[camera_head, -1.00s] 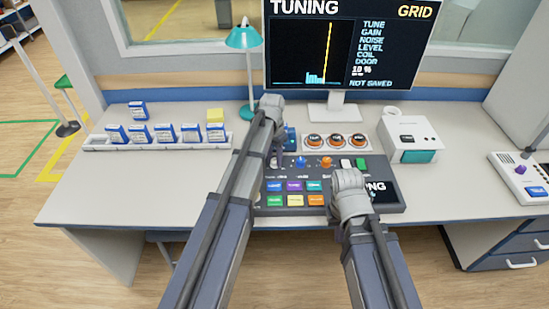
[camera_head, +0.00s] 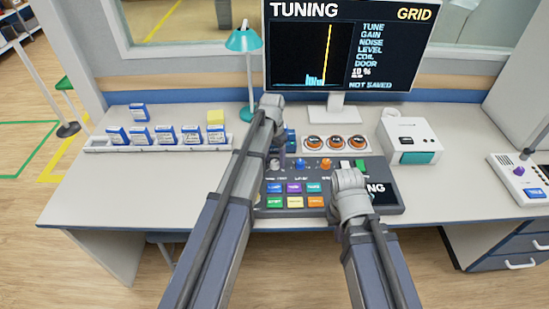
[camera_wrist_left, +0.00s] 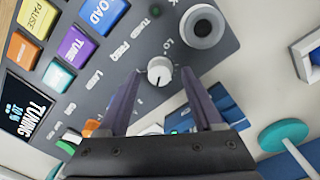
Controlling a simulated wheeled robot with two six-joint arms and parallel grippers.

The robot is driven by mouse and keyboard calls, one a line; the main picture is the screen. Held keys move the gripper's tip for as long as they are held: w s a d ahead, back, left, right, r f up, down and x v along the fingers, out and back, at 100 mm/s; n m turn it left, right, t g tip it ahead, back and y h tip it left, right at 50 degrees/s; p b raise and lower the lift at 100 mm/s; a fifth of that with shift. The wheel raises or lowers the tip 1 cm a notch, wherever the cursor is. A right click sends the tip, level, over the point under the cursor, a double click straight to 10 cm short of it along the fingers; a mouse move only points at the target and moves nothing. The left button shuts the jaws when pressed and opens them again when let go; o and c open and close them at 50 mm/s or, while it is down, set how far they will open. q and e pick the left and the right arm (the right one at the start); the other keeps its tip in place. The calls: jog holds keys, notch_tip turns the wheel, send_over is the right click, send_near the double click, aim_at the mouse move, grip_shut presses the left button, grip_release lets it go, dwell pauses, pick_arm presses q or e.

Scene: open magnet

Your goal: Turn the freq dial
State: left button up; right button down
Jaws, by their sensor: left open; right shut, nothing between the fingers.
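In the head view my left arm reaches over the left of the console (camera_head: 391,207). My right gripper (camera_head: 350,184) is over the console's right part, its fingertips hidden behind the wrist. The monitor (camera_head: 338,45) reads "TUNING", "10 %" and "NOT SAVED", with a yellow line on its graph.
Coloured buttons (camera_head: 294,188) and blue and orange knobs (camera_head: 326,164) crowd the console. Behind it are three orange-ringed dials (camera_head: 336,142) and a teal lamp (camera_head: 243,40). A white box (camera_head: 411,137) stands right, a rack of blue-white boxes (camera_head: 165,135) left. The front-left desk is clear.

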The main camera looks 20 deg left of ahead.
aim_at(274, 161)
pick_arm(q)
notch_tip(274, 161, up, 7)
jog(key=p, duration=0.6)
jog(key=shift+a, duration=0.1)
jog(key=shift+f, duration=0.1)
jog(key=s+d, duration=0.6)
jog(key=s, duration=0.6)
jog(key=s+d+y, duration=0.1)
jog(key=s+d, duration=0.6)
jog(key=s, duration=0.5)
jog(key=shift+d+n+y, duration=0.25)
jog(key=shift+n+y, duration=0.05)
